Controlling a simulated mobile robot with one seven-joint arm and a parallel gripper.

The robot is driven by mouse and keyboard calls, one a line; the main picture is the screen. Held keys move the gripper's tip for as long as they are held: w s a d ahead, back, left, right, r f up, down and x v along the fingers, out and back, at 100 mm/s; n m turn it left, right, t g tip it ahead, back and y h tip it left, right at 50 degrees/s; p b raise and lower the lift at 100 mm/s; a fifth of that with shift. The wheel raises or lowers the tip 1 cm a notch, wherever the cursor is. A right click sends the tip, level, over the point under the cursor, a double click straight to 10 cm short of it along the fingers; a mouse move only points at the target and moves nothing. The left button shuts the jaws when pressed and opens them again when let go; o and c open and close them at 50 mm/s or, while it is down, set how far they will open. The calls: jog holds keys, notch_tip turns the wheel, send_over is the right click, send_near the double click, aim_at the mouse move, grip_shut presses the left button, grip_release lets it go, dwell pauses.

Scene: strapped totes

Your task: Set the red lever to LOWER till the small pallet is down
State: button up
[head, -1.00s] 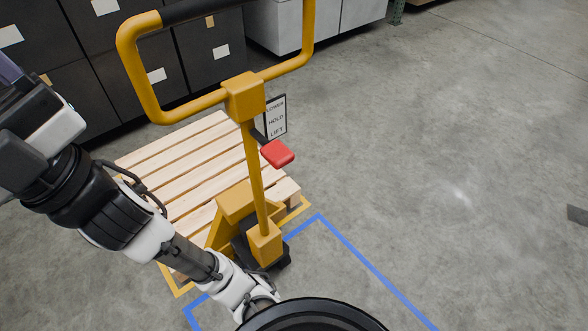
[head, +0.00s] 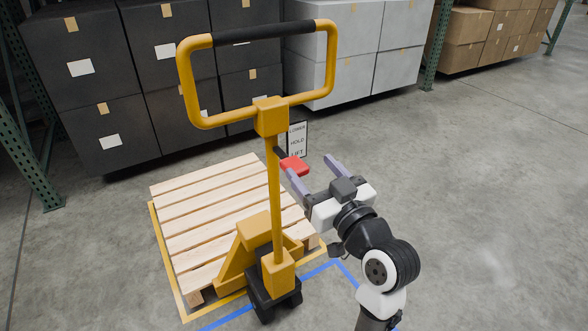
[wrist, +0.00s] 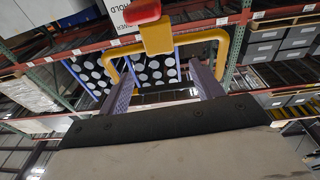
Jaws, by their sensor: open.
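The red lever (head: 294,165) sticks out to the right of the yellow pallet jack's post (head: 274,205). A sign (head: 298,140) behind it reads LOWER, HOLD, LIFT from top to bottom; the lever's red end appears near LIFT, though its exact setting is hard to tell. My gripper (head: 314,170) is open and empty, its fingers just right of and below the red end. In the wrist view, the red lever (wrist: 143,12) is at the top edge, above the gap between the fingers (wrist: 162,84). The small pallet (head: 215,215) sits over the jack's forks; its height is unclear.
The jack's yellow loop handle (head: 332,70) stands above the lever. Yellow floor tape (head: 168,262) borders the pallet, and blue tape (head: 345,272) lies in front. The floor to the right is clear.

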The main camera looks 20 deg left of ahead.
jog(key=g, duration=0.1)
send_near(287, 156)
jog(key=shift+h, duration=0.3)
jog(key=p+x, duration=0.1)
jog(key=x, duration=0.3)
jog(key=p+x, duration=0.2)
jog(key=x, duration=0.2)
jog(key=shift+s+r, duration=0.1)
jog(key=shift+r, duration=0.1)
